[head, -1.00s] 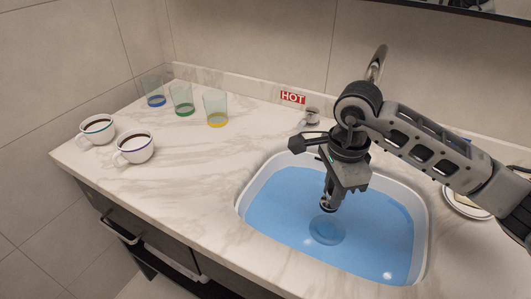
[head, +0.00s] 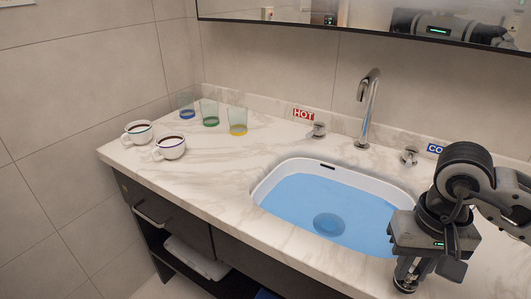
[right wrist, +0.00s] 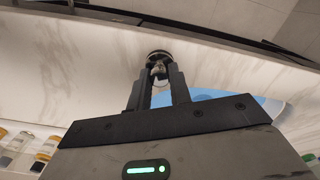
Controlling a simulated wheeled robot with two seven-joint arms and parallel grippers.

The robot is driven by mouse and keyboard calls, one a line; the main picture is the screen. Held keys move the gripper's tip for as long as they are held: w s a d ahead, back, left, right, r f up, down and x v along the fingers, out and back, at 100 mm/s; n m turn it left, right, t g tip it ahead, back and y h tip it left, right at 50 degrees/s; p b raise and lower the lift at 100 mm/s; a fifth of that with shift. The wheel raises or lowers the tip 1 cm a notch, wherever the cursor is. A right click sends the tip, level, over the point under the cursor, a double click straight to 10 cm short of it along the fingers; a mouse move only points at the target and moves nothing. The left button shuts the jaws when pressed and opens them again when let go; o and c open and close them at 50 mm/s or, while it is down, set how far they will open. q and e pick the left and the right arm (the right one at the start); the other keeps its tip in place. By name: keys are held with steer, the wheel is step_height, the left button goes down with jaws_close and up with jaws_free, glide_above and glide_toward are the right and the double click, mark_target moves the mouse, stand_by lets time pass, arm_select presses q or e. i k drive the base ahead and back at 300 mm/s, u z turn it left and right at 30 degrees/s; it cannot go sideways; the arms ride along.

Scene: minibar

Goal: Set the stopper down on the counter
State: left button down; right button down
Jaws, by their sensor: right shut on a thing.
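My right gripper (head: 408,270) points down at the right front of the sink, over the counter (head: 240,215). It is shut on the stopper (head: 404,286), a small dark disc with a metallic knob. In the right wrist view, the stopper (right wrist: 158,56) sits between the fingertips (right wrist: 158,82), with the pale counter (right wrist: 70,60) around it. I cannot tell whether the stopper touches the counter. My left gripper is out of view.
The sink (head: 262,190) holds blue water, with a round dark drain (head: 329,224) showing through. A faucet (head: 369,105) and two knobs stand behind it. Two coffee cups (head: 170,148) and several glasses (head: 209,113) stand at the left. The counter between cups and sink is clear.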

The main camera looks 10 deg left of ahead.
mark_target(207, 180)
steer(key=z, duration=0.3)
steer(key=k, duration=0.55)
steer(key=u, duration=1)
steer(key=i, duration=0.95)
steer(key=u, duration=0.75)
